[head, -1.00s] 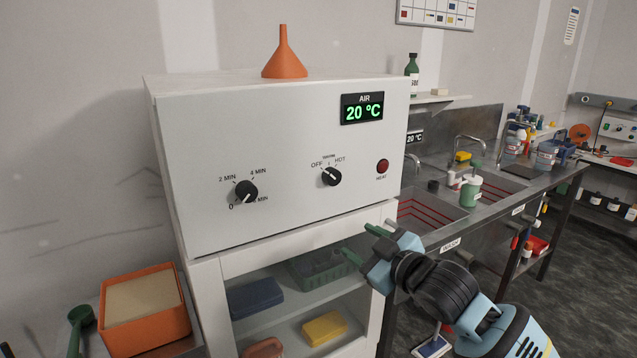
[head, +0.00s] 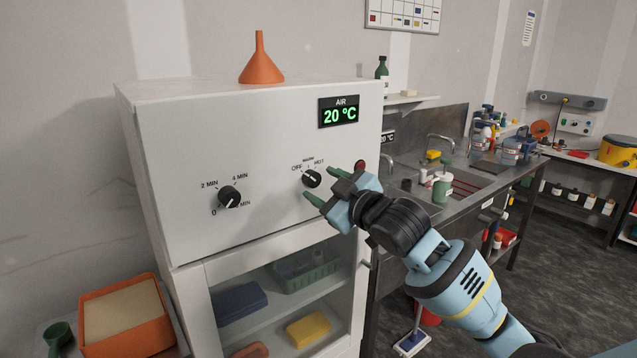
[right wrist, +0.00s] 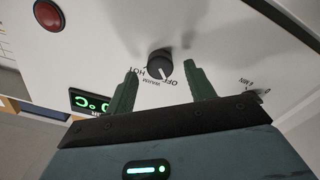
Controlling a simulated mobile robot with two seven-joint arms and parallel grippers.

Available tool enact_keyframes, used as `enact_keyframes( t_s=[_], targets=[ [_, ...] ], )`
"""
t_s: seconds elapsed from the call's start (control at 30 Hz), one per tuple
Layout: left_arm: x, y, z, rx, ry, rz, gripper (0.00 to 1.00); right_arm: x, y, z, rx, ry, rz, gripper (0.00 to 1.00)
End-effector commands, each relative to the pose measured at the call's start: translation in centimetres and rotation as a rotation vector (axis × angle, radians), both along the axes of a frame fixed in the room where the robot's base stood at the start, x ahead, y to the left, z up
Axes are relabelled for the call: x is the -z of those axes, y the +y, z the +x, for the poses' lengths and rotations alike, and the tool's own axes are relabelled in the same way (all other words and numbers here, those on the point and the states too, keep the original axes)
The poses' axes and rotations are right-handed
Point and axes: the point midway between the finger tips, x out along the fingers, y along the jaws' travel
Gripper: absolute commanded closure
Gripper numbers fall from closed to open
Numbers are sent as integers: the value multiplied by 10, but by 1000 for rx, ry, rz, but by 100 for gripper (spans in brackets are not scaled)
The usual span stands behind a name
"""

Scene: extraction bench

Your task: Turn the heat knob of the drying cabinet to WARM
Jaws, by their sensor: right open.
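The drying cabinet (head: 270,120) stands at the left, its white front panel facing me. Its black heat knob (head: 312,179) has OFF, WARM and HOT printed around it. In the right wrist view the knob (right wrist: 160,64) shows its white mark towards OFF. My left gripper is not in view.
A red heat lamp (head: 360,165) is partly behind the right gripper. The timer knob (head: 229,197) is to the left, and the display (head: 339,112) reads 20 °C. An orange funnel (head: 261,60) stands on top. A sink bench (head: 465,190) is at the right.

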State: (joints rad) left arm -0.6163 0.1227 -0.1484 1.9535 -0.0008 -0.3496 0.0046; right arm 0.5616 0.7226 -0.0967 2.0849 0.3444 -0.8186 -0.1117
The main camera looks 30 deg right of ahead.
Motion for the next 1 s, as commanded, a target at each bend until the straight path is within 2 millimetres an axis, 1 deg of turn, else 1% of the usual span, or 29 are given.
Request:
enact_keyframes(
  t_s=[0.1,0.2,0.33,0.57,0.67,0.9,0.93,1.0],
  targets=[
    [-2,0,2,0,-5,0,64,-1,1,13,1,-3,3,46],
    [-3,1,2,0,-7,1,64,-1,1,20,1,-2,1,46],
    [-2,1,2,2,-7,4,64,0,2,25,-1,-1,1,46],
    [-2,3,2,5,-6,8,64,0,2,25,0,0,0,46],
    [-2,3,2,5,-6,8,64,0,2,25,0,0,1,56],
    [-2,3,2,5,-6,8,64,0,2,25,0,0,1,88],
    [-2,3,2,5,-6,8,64,0,2,25,0,0,1,91],
    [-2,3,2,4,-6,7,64,0,2,25,0,0,1,91]
  ],
)
